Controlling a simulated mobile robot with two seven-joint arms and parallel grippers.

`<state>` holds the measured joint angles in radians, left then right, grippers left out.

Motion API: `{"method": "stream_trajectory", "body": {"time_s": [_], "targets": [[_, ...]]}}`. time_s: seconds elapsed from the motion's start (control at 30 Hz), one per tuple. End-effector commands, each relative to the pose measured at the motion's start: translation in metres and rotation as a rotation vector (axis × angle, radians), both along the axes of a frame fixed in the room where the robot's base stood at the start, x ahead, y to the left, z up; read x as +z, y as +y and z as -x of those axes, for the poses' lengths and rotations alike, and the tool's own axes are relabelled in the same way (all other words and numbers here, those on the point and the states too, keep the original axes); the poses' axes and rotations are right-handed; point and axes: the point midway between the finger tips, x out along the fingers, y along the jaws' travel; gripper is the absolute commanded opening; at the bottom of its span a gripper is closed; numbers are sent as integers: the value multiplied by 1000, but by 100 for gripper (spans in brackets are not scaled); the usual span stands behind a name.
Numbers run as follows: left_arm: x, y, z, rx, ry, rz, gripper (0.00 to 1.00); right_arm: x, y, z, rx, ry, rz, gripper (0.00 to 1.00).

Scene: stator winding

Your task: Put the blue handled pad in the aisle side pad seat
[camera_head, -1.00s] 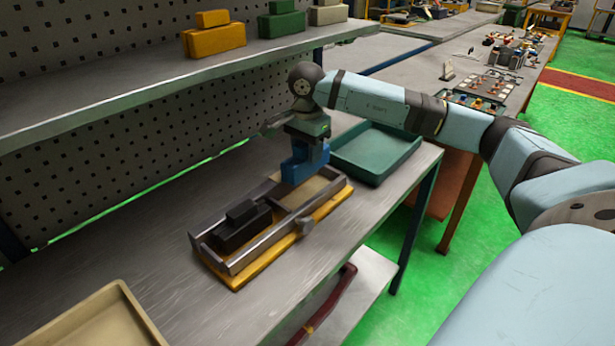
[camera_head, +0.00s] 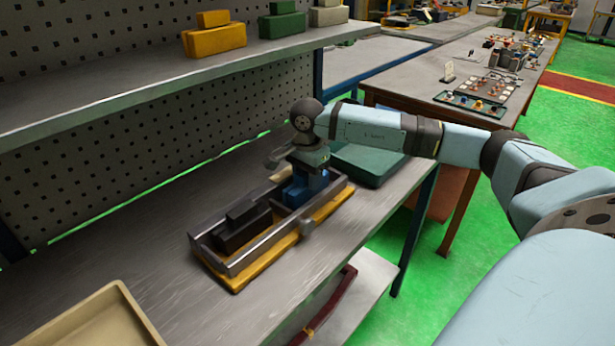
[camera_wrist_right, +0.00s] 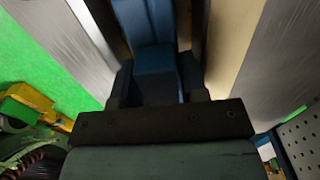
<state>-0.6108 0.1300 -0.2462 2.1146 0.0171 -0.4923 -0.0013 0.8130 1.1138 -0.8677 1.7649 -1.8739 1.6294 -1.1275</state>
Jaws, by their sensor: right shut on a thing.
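The blue handled pad (camera_head: 301,190) is in the right-hand compartment of the yellow-based fixture (camera_head: 236,284), low between its grey rails. Whether it rests on the seat floor cannot be told. My right gripper (camera_head: 308,168) is above it, pointing down and shut on its handle. In the right wrist view the blue pad (camera_wrist_right: 155,75) shows between the fingers of my right gripper (camera_wrist_right: 158,92). A black handled pad (camera_head: 241,229) sits in the left-hand compartment of the fixture. My left gripper is not in view.
A green tray (camera_head: 372,165) stands just behind the fixture to the right. A beige tray (camera_head: 97,316) is at the front left. Yellow (camera_head: 214,40), green and pale handled blocks stand on the shelf (camera_head: 130,95) above. The bench is clear between the beige tray and fixture.

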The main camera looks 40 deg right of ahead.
Motion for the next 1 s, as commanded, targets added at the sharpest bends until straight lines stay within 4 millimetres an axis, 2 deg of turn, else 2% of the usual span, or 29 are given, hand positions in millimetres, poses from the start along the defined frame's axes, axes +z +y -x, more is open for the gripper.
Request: {"method": "stream_trajectory", "body": {"time_s": [0.03, 0.07, 0.1, 0.33, 0.47, 0.57, 0.83, 1.0], "targets": [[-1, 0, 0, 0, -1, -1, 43, -2, 0, 0, 0, 0, 0, 42], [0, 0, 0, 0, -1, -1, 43, -1, 0, 0, 0, 0, 0, 49], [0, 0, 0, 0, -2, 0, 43, -1, 0, 0, 0, 1, 0, 51], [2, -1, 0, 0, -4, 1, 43, 0, 0, 0, 0, 1, 0, 51], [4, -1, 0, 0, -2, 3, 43, 8, 0, 0, 0, -1, 0, 51], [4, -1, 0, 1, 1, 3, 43, 23, 0, -1, 0, -4, 1, 51], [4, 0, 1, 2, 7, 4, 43, 83, 0, -1, 0, -4, 0, 51], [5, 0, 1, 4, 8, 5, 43, 110, 0, -1, 0, -2, 0, 51]]}}
